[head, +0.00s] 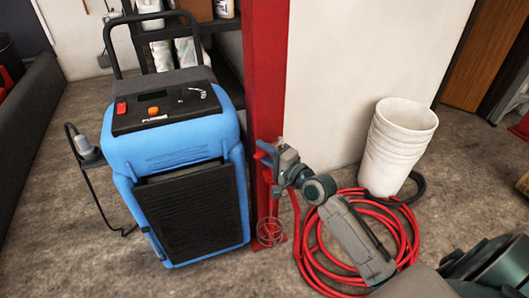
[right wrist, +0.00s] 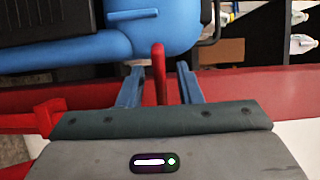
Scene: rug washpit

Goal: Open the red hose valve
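The red valve lever (head: 265,147) is by the red post, beside the blue machine. In the right wrist view the red lever (right wrist: 160,72) stands between the two blue-grey fingers. My right gripper (head: 272,161) is at the lever, its arm coming in from the lower right. The right wrist view shows this gripper (right wrist: 159,84) open, with a narrow gap on each side of the lever. The gripper hides part of the valve in the head view. My left gripper is not in view.
The blue machine (head: 180,140) stands close left of the valve. The red post (head: 266,70) rises behind it. A coiled red hose (head: 312,272) lies on the floor under my right arm. Stacked white buckets (head: 398,145) stand at the right by the wall.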

